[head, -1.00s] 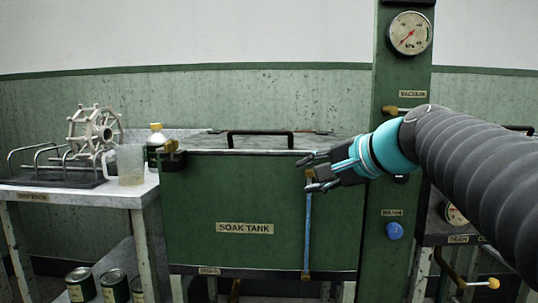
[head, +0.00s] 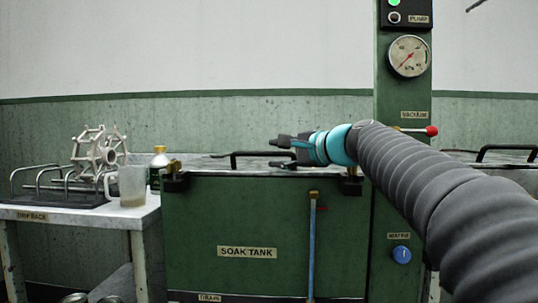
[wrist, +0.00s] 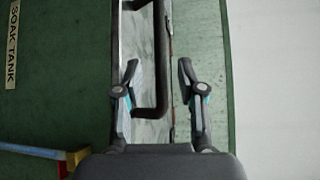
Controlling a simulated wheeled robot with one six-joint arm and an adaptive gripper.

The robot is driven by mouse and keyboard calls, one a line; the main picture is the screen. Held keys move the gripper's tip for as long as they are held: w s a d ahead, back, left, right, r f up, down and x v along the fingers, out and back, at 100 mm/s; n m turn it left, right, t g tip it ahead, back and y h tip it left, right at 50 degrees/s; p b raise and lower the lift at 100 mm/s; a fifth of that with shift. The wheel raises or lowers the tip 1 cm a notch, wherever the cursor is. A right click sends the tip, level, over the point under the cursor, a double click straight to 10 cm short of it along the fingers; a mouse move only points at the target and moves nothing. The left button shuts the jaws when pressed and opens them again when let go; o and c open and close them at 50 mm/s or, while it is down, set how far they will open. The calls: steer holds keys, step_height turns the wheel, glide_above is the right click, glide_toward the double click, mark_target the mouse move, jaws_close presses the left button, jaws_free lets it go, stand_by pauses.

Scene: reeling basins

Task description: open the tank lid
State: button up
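The green soak tank (head: 262,225) stands in the middle of the head view, its flat lid (head: 205,163) seen nearly edge-on and down. A black bar handle (head: 240,155) rises from the lid. My gripper (head: 275,152) is at the right part of this handle, its fingers pointing left. No firm contact shows.
A green column with a gauge (head: 408,56) and a red-knobbed lever (head: 431,131) stands right of the tank, behind my arm. On the left, a drip rack table (head: 75,213) carries a reel (head: 98,150), a jug (head: 131,186) and a bottle (head: 159,165). A blue sight tube (head: 312,245) runs down the tank front.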

mark_target(271, 154)
steer(key=shift+x, duration=1.95)
jaws_close()
